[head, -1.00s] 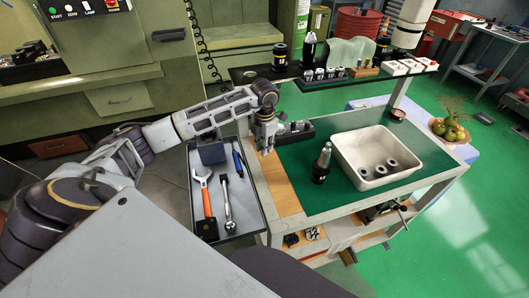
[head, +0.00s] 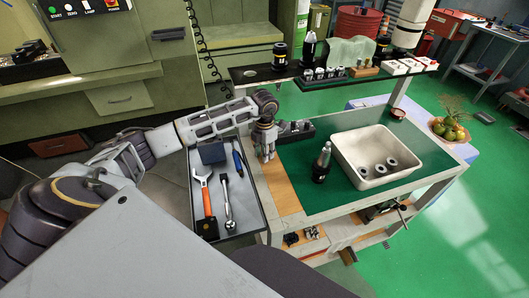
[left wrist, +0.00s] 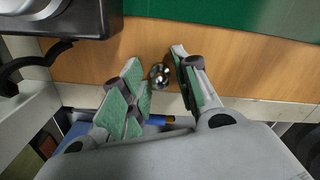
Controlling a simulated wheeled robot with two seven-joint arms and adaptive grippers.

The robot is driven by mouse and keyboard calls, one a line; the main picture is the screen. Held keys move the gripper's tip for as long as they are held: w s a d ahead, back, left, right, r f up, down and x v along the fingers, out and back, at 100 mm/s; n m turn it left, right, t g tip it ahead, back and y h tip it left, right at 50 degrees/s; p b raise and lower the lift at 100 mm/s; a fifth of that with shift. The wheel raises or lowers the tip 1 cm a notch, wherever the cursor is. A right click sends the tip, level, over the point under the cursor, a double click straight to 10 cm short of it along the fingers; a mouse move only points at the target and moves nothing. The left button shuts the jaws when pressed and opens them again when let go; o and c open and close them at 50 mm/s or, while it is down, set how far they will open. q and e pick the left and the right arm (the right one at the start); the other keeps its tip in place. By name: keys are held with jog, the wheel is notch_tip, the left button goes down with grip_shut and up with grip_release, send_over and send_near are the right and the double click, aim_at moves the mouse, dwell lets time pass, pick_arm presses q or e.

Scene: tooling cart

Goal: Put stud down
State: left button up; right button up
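The stud (left wrist: 158,76), a small shiny metal piece, is on the wooden strip (left wrist: 100,62) of the cart top in the left wrist view. My left gripper (left wrist: 157,70) has its two green-padded fingers spread on either side of it, with wood showing between the stud and each finger. In the head view my left gripper (head: 266,156) points down over the wooden strip (head: 282,190), beside the tool tray; the stud cannot be made out there. My right gripper is not in view.
A black socket holder (head: 297,131) stands close behind my left gripper. A tray (head: 232,242) with a wrench (head: 206,200) and a ratchet (head: 227,203) lies left. A dark bottle-shaped tool holder (head: 321,165) and a white bin (head: 345,150) with several rings stand on the green mat.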

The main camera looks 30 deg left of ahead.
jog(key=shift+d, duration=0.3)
pick_arm(q)
jog(key=shift+r, duration=0.15)
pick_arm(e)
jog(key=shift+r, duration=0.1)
pick_arm(q)
jog(key=shift+r, duration=0.55)
notch_tip(320, 180, up, 5)
jog(key=shift+f+b, duration=0.15)
jog(key=shift+b, duration=0.2)
notch_tip(320, 180, up, 6)
jog(key=shift+r+b, duration=0.1)
jog(key=shift+b, duration=0.2)
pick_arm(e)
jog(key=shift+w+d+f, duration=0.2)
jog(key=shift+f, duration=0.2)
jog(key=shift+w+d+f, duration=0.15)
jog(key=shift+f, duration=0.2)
pick_arm(q)
jog(key=shift+r, duration=0.1)
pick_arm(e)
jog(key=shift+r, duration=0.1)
